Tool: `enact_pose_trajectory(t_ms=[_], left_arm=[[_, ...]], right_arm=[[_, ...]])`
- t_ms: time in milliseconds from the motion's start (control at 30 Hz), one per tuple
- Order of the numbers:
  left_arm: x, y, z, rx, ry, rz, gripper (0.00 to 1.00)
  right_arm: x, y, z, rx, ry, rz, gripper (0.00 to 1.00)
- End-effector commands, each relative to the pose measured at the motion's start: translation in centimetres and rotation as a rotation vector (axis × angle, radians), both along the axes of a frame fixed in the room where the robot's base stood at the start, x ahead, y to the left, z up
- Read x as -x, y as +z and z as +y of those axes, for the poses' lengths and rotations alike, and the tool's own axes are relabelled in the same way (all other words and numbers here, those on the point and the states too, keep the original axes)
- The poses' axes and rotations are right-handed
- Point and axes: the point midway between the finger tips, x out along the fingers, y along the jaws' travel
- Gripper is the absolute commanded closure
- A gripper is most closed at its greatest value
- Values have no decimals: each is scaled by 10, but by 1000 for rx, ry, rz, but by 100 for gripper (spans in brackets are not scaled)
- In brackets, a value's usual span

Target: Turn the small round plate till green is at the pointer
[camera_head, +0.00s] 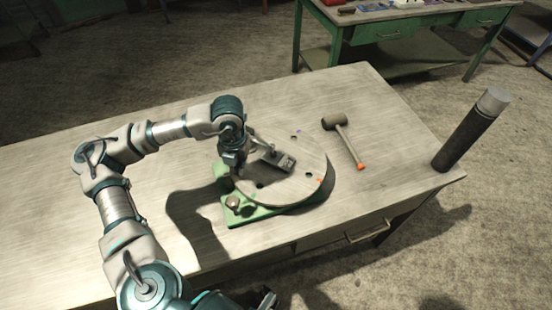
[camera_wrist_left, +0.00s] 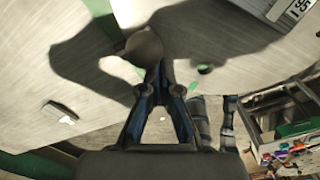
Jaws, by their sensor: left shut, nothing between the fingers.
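The round grey plate (camera_head: 305,165) lies on a green base (camera_head: 245,216) on the table. It has dark holes and a small orange-red mark near its right edge. A small green mark (camera_wrist_left: 204,69) shows beside the fingers. I cannot make out the pointer for certain.
A mallet (camera_head: 341,130) with an orange handle end lies right of the plate. A dark upright cylinder (camera_head: 465,138) stands at the table's right corner. The wooden table (camera_head: 60,215) is clear at left. A green workbench (camera_head: 400,35) stands behind.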

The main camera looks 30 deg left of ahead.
Motion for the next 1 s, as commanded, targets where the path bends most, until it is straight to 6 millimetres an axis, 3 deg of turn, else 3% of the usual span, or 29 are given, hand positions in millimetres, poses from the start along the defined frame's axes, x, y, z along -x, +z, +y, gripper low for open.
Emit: enact_pose_trajectory(t_ms=[1000], left_arm=[[-10,0,16,0,0,-1,100]], right_arm=[[1,-3,1,-1,0,2,60]])
